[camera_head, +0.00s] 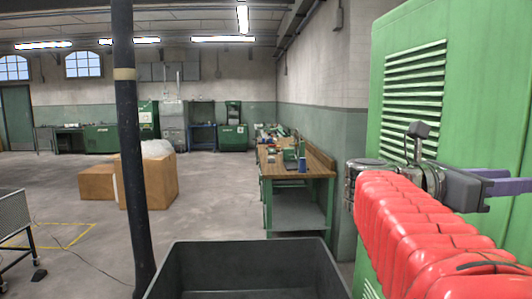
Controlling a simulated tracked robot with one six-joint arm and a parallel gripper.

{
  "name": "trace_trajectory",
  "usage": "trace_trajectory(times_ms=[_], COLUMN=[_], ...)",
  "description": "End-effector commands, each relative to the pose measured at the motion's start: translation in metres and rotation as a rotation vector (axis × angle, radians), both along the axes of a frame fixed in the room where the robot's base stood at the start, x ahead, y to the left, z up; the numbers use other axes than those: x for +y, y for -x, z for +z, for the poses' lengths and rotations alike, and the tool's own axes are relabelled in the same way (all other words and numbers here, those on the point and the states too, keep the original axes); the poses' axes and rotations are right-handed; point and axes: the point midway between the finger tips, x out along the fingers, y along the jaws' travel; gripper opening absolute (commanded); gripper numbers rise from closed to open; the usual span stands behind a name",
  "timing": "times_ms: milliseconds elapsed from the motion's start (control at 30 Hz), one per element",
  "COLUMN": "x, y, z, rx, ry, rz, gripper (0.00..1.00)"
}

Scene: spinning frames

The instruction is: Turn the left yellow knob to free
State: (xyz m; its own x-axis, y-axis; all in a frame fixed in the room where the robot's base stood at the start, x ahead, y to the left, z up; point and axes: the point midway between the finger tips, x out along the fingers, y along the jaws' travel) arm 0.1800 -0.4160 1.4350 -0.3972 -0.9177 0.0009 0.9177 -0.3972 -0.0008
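No yellow knob shows in this view. My gripper (508,187) is at the right, at the end of my red-sleeved arm, pointing right in front of a tall green machine cabinet (407,35). Its grey and purple fingers are seen from the side, and whether there is a gap between them is unclear. Nothing held can be made out. My arm and gripper hide part of the cabinet's lower front, and the cabinet runs out of the picture at the right.
A dark open bin (250,249) is at the bottom middle. A dark post (127,130) stands left of it. Cardboard boxes (150,182) and a wire cart (14,216) are at the left. A workbench (297,178) stands by the wall. Open floor lies between the boxes and bench.

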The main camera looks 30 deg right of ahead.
Motion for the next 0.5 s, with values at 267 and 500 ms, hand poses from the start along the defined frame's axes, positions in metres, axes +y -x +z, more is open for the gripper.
trace_trajectory(times_ms=[267,500], x=[-0.02,-0.043], y=[0.01,0.02], z=[0.0,0.0], rx=[0.0,0.0], ry=[-0.001,-0.001], rz=[-0.004,-0.004], gripper=[0.33,0.33])
